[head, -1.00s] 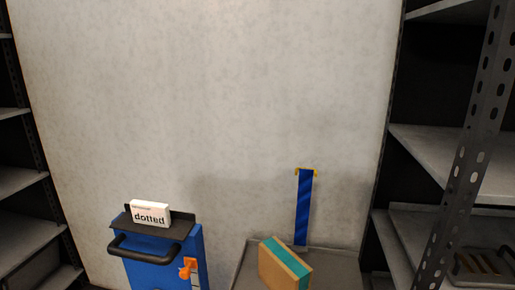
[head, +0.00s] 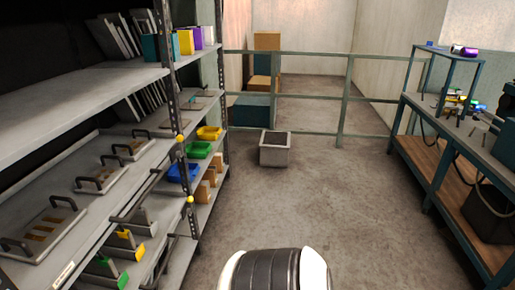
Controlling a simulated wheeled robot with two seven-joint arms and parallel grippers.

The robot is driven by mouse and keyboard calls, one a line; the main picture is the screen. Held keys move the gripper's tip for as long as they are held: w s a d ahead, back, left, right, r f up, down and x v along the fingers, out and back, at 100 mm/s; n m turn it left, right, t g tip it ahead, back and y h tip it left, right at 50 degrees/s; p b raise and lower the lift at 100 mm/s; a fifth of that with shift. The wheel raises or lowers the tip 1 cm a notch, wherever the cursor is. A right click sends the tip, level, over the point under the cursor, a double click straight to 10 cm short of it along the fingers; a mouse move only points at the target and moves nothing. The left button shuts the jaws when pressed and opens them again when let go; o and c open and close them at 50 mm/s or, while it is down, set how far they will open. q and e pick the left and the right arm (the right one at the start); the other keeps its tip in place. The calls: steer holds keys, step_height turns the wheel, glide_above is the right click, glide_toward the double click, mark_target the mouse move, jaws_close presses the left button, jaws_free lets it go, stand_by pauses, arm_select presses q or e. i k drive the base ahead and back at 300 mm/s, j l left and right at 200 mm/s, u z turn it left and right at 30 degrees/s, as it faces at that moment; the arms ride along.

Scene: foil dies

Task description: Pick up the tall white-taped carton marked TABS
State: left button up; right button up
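I cannot make out any carton with white tape or the word TABS in the head view. Tan boxes (head: 267,41) stand far off behind a railing, stacked near a teal box (head: 250,113). They are too small to read any marking on them. Neither of my grippers is in view.
A metal shelf rack (head: 80,120) with handled plates and coloured bins fills the left. A grey bin (head: 275,149) stands on the floor before the green railing (head: 300,53). A workbench (head: 440,125) runs along the right. The floor between is clear.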

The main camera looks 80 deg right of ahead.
mark_target(217, 160)
steer(key=l+z, duration=0.7)
steer(key=l, duration=0.2)
steer(key=l+z, duration=0.35)
steer(key=l, duration=0.1)
